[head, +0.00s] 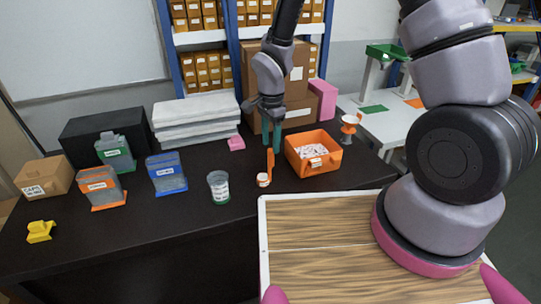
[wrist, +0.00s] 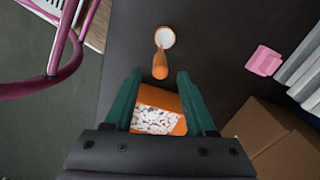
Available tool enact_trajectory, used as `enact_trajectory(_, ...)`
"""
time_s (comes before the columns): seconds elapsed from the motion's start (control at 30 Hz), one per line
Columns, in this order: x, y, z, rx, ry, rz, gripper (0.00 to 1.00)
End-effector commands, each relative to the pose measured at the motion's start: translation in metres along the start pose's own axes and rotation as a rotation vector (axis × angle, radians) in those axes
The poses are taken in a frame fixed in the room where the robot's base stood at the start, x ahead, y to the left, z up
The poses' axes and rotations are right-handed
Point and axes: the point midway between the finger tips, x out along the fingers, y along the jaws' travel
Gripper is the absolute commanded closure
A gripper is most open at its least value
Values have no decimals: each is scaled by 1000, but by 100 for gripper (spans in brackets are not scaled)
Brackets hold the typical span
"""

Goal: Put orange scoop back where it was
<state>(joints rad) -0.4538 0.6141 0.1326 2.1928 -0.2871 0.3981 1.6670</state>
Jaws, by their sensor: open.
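The orange scoop (head: 270,160) is on the dark table, left of the orange bin, with its handle pointing up. In the wrist view the scoop (wrist: 160,64) shows its round end pale inside and its handle end toward my gripper. My gripper (head: 271,137) is open and empty, above the scoop. In the wrist view the handle end appears between the teal fingertips of my gripper (wrist: 158,76), and I see no contact. The orange bin (head: 330,161) holds white pieces; it also shows in the wrist view (wrist: 181,128), partly hidden by my gripper.
A clear cup (head: 219,187) stands left of the scoop. Blue (head: 167,172), orange (head: 101,187) and green (head: 114,152) dispensers are farther left. A pink block (head: 236,143) lies behind. An orange funnel stand (head: 349,128) is right of the bin. Cardboard boxes (head: 297,75) stand behind.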

Motion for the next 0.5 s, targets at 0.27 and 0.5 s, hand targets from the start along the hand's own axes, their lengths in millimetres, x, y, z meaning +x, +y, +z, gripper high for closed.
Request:
enact_trajectory(0.27,-25,0,0,0,0,0,44)
enact_trajectory(0.5,-47,-2,-11,-17,5,-27,44)
